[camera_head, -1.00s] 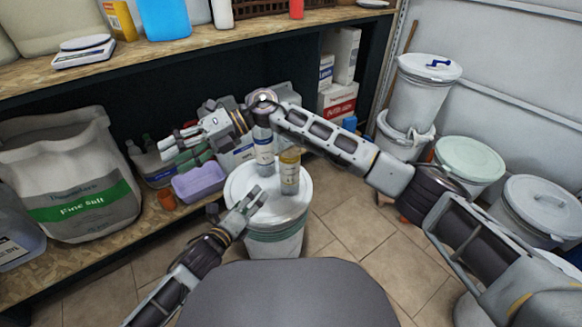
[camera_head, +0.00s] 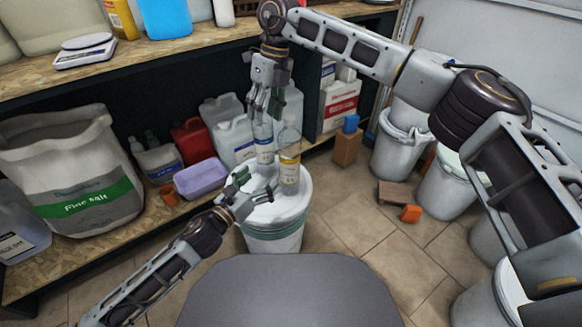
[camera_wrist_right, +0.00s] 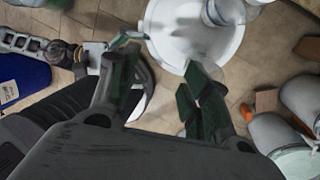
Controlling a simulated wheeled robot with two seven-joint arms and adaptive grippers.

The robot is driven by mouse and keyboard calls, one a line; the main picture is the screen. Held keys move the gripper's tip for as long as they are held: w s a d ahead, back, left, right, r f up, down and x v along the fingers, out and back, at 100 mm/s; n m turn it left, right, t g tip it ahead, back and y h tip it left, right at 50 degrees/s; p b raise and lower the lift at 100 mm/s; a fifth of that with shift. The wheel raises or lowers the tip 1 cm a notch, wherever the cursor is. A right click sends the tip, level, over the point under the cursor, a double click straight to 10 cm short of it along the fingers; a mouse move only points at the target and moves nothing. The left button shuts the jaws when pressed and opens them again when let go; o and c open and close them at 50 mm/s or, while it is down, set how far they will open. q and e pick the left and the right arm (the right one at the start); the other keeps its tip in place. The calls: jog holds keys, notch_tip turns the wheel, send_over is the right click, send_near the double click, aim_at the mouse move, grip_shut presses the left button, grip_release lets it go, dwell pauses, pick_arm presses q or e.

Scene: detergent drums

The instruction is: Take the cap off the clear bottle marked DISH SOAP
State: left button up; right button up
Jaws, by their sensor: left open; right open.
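Two clear bottles stand upright on the white drum lid (camera_head: 292,205): one with a blue-and-white label (camera_head: 264,148), one with a yellow-and-white label (camera_head: 289,166). The print is too small to tell which reads DISH SOAP. My right gripper (camera_head: 262,112) is open, pointing down over the top of the blue-labelled bottle, whose cap it hides. I cannot tell whether they touch. In the right wrist view its green-padded fingers (camera_wrist_right: 162,66) are apart with no object between them; a clear bottle (camera_wrist_right: 222,12) is cut off at the top. My left gripper (camera_head: 238,190) is open, low beside the bottles at the lid's left.
A lower shelf at left holds a Fine salt sack (camera_head: 75,175), a lilac tub (camera_head: 202,178), a red can (camera_head: 192,140) and white jugs (camera_head: 234,138). White drums (camera_head: 402,145) stand at right. An orange block (camera_head: 411,213) lies on the tiled floor.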

aim_at(290, 149)
jog(key=w+d+r, duration=0.1)
jog(key=d, duration=0.1)
jog(key=w+d+r+h, duration=0.1)
jog(key=d+r, duration=0.1)
jog(key=w+d+r+m+t+h, duration=0.1)
jog(key=d, duration=0.1)
jog(key=shift+d+r, duration=0.15)
jog(key=shift+r, duration=0.2)
pick_arm(q)
jog(key=m, duration=0.1)
jog(key=r+m+h, duration=0.1)
jog(key=shift+w+d+r+m, duration=0.2)
jog(key=shift+d+m, duration=0.1)
jog(key=shift+d, duration=0.05)
jog(key=shift+w+d, duration=0.1)
jog(key=shift+f+x, duration=0.2)
jog(key=shift+x, duration=6.55)
